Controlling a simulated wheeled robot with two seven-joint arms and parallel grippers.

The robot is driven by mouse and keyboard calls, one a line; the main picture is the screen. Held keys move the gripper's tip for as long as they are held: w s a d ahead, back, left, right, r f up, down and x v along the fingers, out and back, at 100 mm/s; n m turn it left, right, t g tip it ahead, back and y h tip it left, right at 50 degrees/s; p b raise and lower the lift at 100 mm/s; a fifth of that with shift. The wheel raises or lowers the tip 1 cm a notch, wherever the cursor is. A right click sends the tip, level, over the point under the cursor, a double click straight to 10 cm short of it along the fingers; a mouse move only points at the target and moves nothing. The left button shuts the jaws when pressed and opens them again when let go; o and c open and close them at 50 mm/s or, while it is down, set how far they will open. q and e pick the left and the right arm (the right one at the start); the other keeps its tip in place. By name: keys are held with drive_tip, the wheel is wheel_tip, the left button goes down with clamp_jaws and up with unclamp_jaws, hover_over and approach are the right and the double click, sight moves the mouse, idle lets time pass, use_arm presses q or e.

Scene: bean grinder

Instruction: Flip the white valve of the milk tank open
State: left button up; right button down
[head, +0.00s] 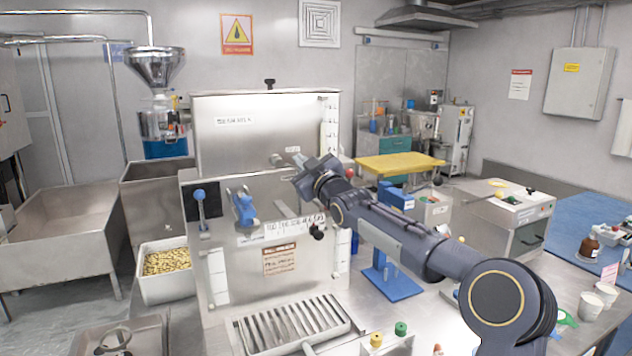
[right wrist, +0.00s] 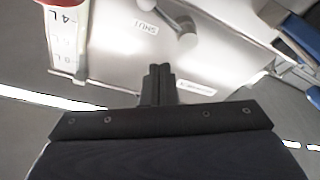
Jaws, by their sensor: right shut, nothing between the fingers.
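The milk tank (head: 265,120) is the steel box on top of the machine, with a small label on its front. Its valve (head: 280,160) sticks out of the lower front, with a pale lever beside my gripper. In the right wrist view the valve (right wrist: 186,40) shows as a grey round stub with an arm, just beyond my fingertips. My right gripper (head: 299,166) is shut and empty, close to the right of the valve; its fingers (right wrist: 160,68) are together in the wrist view. I cannot tell whether they touch the lever. My left gripper is out of view.
Below the tank are a blue handle (head: 243,208), a black knob (head: 317,231) and a slatted drip tray (head: 290,326). A level scale (right wrist: 62,40) runs along the tank's edge. A blue stand (head: 391,283) and white cups (head: 590,306) are on the table to the right.

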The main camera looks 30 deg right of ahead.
drive_tip(key=b+v, duration=0.1)
drive_tip(key=v, duration=0.6)
drive_tip(key=shift+s+d+f, duration=0.3)
drive_tip(key=shift+s+d, duration=0.05)
drive_tip(key=shift+d, duration=0.05)
